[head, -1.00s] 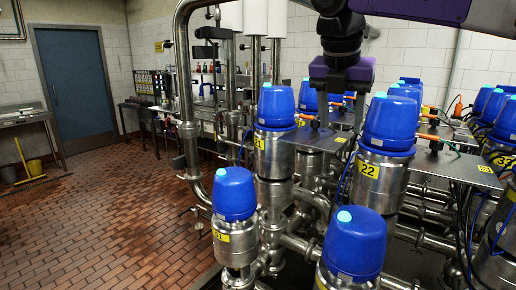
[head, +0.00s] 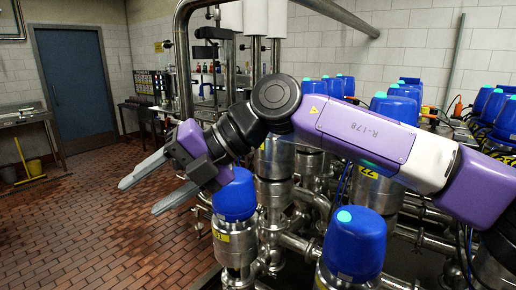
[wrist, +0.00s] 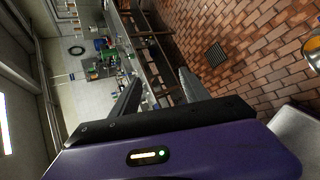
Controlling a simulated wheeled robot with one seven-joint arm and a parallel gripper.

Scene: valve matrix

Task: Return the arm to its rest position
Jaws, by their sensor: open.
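My gripper (head: 155,185) is open and empty in the head view, left of centre, with its two grey fingers pointing left over the brick floor. My purple and white arm reaches across the picture from the right edge, in front of the valves. A blue-capped valve (head: 235,197) stands just right of and behind the gripper, partly covered by it. In the wrist view, the fingers of my gripper (wrist: 158,88) are spread apart with nothing between them.
Several blue-capped steel valves, one at the front (head: 354,245), stand among pipes on the right. A bench with equipment (head: 148,105) stands at the back wall, beside a blue door (head: 73,80).

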